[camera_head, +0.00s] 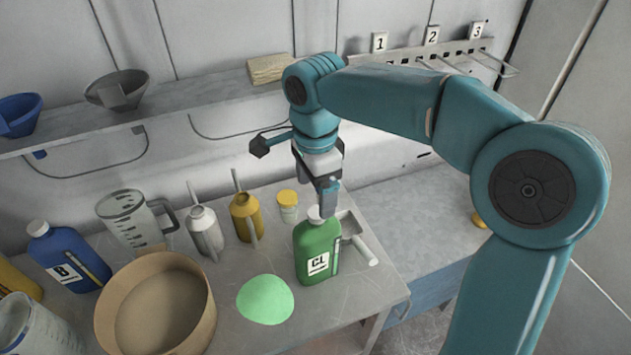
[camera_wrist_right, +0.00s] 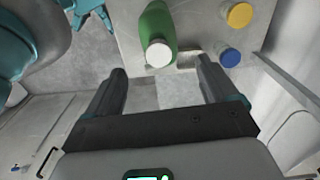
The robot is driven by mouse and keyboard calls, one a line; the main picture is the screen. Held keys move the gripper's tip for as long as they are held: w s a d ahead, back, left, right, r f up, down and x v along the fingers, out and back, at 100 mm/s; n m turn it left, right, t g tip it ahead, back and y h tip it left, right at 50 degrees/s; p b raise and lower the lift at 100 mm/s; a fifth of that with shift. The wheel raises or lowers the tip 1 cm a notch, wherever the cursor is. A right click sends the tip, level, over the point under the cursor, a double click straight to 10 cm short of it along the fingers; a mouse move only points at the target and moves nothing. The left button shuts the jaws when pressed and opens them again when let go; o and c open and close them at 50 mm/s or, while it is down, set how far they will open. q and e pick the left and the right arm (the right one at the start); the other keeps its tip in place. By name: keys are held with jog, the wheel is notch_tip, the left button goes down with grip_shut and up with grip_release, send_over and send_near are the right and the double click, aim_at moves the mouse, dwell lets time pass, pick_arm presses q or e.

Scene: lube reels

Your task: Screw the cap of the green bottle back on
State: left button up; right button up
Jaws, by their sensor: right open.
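The green bottle (camera_head: 317,250), labelled CL, stands upright on the grey table. A white cap (camera_head: 315,214) sits at its top; I cannot tell how tightly it is seated. My right gripper (camera_head: 327,198) points down just above the cap and partly hides it. In the right wrist view my right gripper (camera_wrist_right: 162,78) is open and empty, its two fingers apart. The green bottle (camera_wrist_right: 156,25) and its white cap (camera_wrist_right: 158,54) show ahead of the gap between the fingers. I do not make out my left gripper.
A grey scoop (camera_head: 357,238) lies close right of the bottle. A light green round patch (camera_head: 265,300) lies in front. A yellow-lidded jar (camera_head: 288,205), oil cans (camera_head: 244,217), a measuring jug (camera_head: 137,220), a blue bottle (camera_head: 68,258) and a large round tub (camera_head: 197,325) stand leftward.

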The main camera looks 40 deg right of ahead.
aim_at(315, 213)
jog(key=n, duration=0.4)
jog(key=shift+p, duration=0.3)
jog(key=n, duration=0.4)
jog(key=shift+n, duration=0.5)
jog(key=c, duration=0.3)
jog(key=shift+s+m, duration=0.2)
jog(key=shift+m, duration=0.1)
notch_tip(315, 213, up, 11)
jog(key=m+b, duration=0.3)
jog(key=m, duration=0.3)
notch_tip(315, 213, down, 16)
jog(key=shift+w+a+f+b, duration=0.1)
jog(key=shift+a+b, duration=0.05)
jog(key=shift+b, duration=0.85)
